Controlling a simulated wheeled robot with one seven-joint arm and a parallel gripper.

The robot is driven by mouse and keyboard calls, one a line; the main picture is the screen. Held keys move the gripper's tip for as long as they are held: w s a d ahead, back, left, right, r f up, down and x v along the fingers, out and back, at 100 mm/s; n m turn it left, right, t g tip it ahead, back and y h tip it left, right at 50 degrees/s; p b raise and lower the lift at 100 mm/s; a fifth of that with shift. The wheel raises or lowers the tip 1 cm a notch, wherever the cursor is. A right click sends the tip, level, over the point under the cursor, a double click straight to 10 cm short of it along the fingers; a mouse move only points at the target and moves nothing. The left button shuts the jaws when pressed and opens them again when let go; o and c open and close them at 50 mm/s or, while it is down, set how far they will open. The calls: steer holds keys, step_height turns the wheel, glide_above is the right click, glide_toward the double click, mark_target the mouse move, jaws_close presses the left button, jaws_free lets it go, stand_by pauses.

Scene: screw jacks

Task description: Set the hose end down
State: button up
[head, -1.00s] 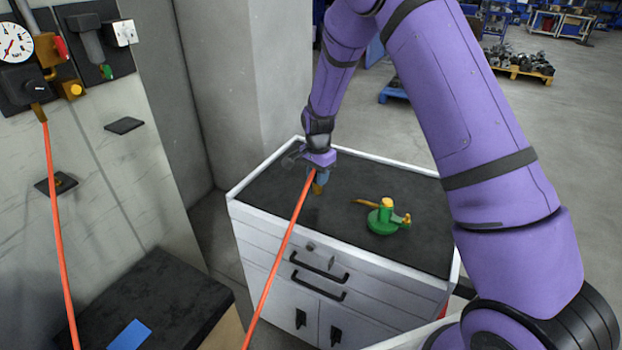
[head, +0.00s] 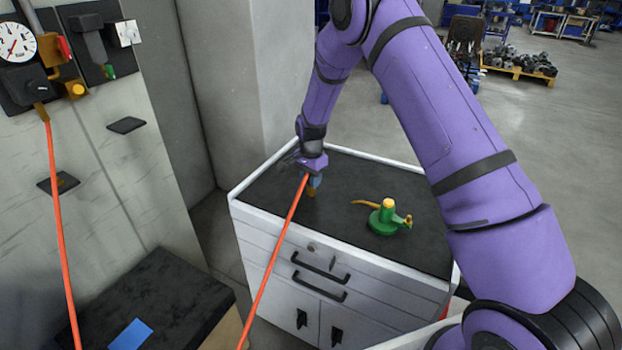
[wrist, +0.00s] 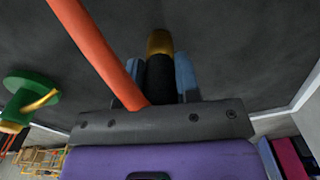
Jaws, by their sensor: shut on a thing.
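My gripper (head: 315,181) is shut on the hose end, its blue fingers on either side of the dark body in the wrist view (wrist: 160,72). The hose end's brass tip (head: 311,192) points down, close above or on the dark top of the white cabinet (head: 345,185); I cannot tell whether it touches. The brass tip also shows between the fingers in the wrist view (wrist: 159,42). The orange hose (head: 275,258) runs from the gripper down to the left, past the cabinet's front edge.
A green screw jack (head: 388,217) with a yellow top and lever stands on the cabinet, right of my gripper. It also shows at the left of the wrist view (wrist: 30,90). A raised white rim edges the cabinet top. A gauge panel (head: 20,45) is on the left wall.

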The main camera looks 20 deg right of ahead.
steer(key=o, duration=1)
steer(key=shift+f, duration=0.15)
step_height(320, 180, up, 13)
steer(key=shift+f, duration=0.1)
steer(key=s+d+r+n+t, duration=0.1)
steer(key=s+d+r+n, duration=0.15)
steer(key=s+r, duration=0.85)
steer(key=s+d+r+n+t, duration=0.25)
steer(key=s+r, duration=0.55)
steer(key=r, duration=0.4)
steer(key=shift+s+d+r+n+t, duration=0.45)
steer(key=shift+s+n, duration=0.7)
steer(key=shift+s, duration=2.9)
steer(key=shift+s+d+r+n+t, duration=0.15)
steer(key=shift+s+r+n, duration=0.75)
steer(key=shift+s, duration=3.1)
steer(key=shift+s+d+r+n+t, duration=0.35)
steer(key=shift+s+n, duration=1.1)
steer(key=shift+s, duration=2.6)
